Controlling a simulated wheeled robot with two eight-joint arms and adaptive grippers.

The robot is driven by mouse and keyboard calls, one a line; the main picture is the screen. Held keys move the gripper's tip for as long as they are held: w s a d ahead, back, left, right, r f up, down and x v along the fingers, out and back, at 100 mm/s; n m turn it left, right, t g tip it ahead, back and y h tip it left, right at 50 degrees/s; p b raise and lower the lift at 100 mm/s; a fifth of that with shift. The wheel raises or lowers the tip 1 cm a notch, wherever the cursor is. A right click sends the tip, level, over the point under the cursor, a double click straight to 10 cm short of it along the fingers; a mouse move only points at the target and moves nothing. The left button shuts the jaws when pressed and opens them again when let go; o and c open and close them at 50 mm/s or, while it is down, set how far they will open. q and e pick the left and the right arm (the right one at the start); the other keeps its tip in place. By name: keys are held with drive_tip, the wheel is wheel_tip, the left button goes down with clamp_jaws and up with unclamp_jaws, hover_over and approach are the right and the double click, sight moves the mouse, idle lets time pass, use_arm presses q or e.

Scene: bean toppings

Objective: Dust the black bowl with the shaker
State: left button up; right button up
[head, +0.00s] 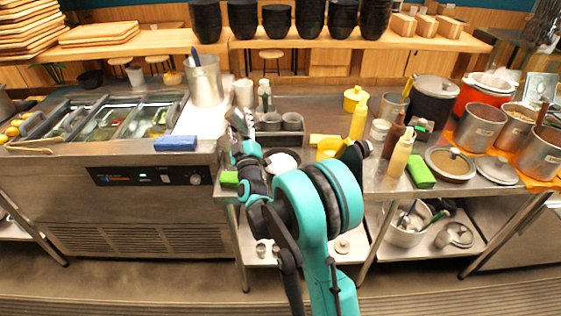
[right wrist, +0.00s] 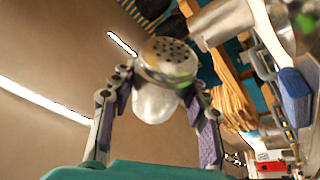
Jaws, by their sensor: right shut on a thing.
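My right gripper (head: 242,128) is raised over the left end of the middle counter. In the right wrist view it (right wrist: 160,88) is shut on the shaker (right wrist: 168,62), which has a pale body and a perforated metal lid. The shaker looks tilted against the room, its holed lid pointing away from the palm. In the head view the shaker is hard to make out among the fingers. A dark bowl with white contents (head: 283,151), probably the black bowl, sits on the counter right of the gripper, partly hidden by my arm. My left gripper is not in view.
Grey cups (head: 292,122) stand behind the bowl. A blue sponge (head: 176,143) lies on the cold station at left, with a tall metal pot (head: 205,82) behind it. Sauce bottles (head: 400,153), a green sponge (head: 420,172) and metal pots (head: 480,128) crowd the right.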

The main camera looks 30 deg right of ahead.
drive_tip(key=s+d+f+b, duration=0.1)
drive_tip(key=s+d+f, duration=0.2)
drive_tip(key=s+d, duration=0.2)
drive_tip(key=d, duration=0.3)
drive_tip(key=shift+d+b, duration=0.3)
drive_tip(key=shift+d, duration=0.05)
